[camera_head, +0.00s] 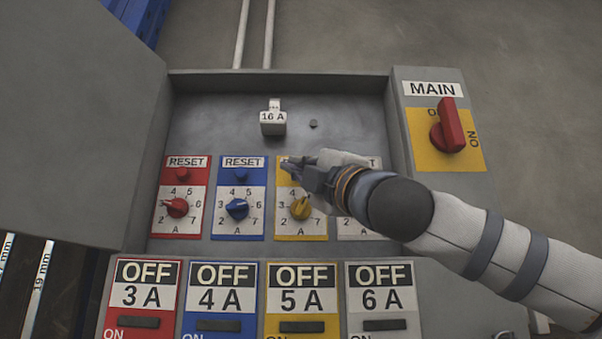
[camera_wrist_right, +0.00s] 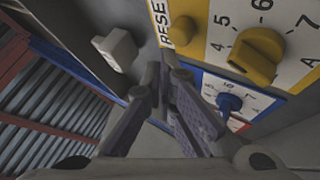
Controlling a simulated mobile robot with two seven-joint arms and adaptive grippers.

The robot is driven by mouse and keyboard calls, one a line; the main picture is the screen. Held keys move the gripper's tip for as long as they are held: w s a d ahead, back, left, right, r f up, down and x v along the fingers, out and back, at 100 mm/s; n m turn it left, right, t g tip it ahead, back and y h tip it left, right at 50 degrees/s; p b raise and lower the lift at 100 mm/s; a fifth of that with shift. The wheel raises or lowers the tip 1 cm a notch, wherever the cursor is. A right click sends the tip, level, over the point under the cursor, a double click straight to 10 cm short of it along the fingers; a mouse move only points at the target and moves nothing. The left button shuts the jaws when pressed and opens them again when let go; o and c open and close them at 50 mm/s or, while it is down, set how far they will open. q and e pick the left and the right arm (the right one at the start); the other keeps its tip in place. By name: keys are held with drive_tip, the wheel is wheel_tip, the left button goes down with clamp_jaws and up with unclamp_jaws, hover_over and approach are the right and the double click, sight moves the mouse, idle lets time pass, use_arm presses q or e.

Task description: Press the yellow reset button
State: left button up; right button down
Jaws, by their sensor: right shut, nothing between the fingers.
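In the head view my right gripper (camera_head: 289,166) covers this button at the top of the yellow panel (camera_head: 319,220). The yellow knob also shows below the gripper in the head view (camera_head: 301,207). In the right wrist view the fingers (camera_wrist_right: 166,72) are together and empty, with their tips lower left of the button and apart from it in the picture. Contact with the panel face cannot be told. My left gripper is not in view.
Red (camera_head: 182,174) and blue (camera_head: 241,174) reset buttons sit to the left, above their knobs. A white 16 A block (camera_head: 272,123) sticks out above the panels. The box's open door (camera_head: 75,120) stands left; a red MAIN switch (camera_head: 449,127) is right.

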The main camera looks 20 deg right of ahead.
drive_tip(key=shift+s, duration=0.1)
drive_tip(key=shift+s+a, duration=0.25)
drive_tip(key=shift+s, duration=0.55)
drive_tip(key=shift+s+a, duration=0.2)
drive_tip(key=shift+s, duration=0.55)
drive_tip(key=shift+s+a, duration=0.25)
drive_tip(key=shift+s, duration=0.55)
drive_tip(key=shift+w, duration=0.1)
